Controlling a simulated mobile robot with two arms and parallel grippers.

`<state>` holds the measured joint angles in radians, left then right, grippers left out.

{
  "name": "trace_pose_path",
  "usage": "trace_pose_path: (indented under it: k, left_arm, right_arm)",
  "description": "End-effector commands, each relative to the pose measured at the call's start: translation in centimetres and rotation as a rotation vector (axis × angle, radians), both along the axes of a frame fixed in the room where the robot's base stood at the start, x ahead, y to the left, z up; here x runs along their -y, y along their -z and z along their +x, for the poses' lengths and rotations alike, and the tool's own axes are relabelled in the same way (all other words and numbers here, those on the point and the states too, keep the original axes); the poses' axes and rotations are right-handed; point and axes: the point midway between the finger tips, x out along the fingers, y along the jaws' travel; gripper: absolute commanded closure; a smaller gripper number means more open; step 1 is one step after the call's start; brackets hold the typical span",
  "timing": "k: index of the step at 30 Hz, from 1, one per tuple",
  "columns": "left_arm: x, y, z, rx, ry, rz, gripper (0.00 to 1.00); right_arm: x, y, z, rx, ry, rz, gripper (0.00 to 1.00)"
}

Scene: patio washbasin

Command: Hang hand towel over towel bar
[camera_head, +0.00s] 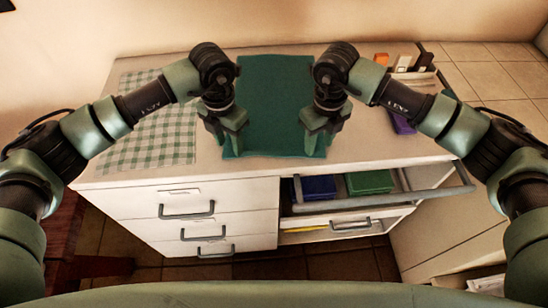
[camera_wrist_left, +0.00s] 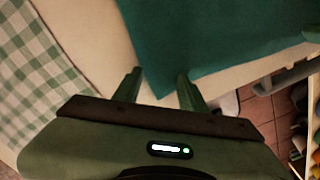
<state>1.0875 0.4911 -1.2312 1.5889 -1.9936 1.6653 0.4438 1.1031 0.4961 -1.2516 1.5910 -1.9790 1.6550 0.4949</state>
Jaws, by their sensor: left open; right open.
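A dark teal hand towel (camera_head: 275,95) lies flat on the counter; in the left wrist view the towel (camera_wrist_left: 215,35) shows a corner just beyond the fingertips. A grey towel bar (camera_head: 385,201) runs along the cabinet front at the right, below the counter edge. My left gripper (camera_head: 227,145) points down at the towel's left front edge, open and empty; its two fingers are apart in the left wrist view (camera_wrist_left: 158,85). My right gripper (camera_head: 318,138) is over the towel's right front edge, open. Whether any fingertip touches the cloth I cannot tell.
A green checkered cloth (camera_head: 150,140) lies left of the towel. An open drawer behind the bar holds a blue item (camera_head: 319,187) and a green item (camera_head: 369,182). A caddy with bottles (camera_head: 404,64) stands at the back right. Closed drawers (camera_head: 190,212) are below left.

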Motion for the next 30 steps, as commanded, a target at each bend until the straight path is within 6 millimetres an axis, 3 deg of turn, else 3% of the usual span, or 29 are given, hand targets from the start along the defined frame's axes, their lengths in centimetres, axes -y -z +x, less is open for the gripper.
trace_pose_path:
  k: [5, 14, 30]
  left_arm:
    - [-0.03, 0.13, -0.06, -0.003, 0.0, 0.002, 0.58]
    - [-0.09, 0.16, -0.07, -0.003, -0.001, 0.003, 1.0]
    - [-0.22, 0.12, -0.05, -0.003, -0.003, 0.005, 1.0]
  right_arm:
    - [0.01, 0.28, -0.04, -0.002, 0.0, -0.001, 0.58]
    - [0.07, 0.3, -0.05, -0.002, 0.001, -0.002, 1.0]
    - [0.24, 0.3, -0.05, -0.004, 0.003, -0.006, 1.0]
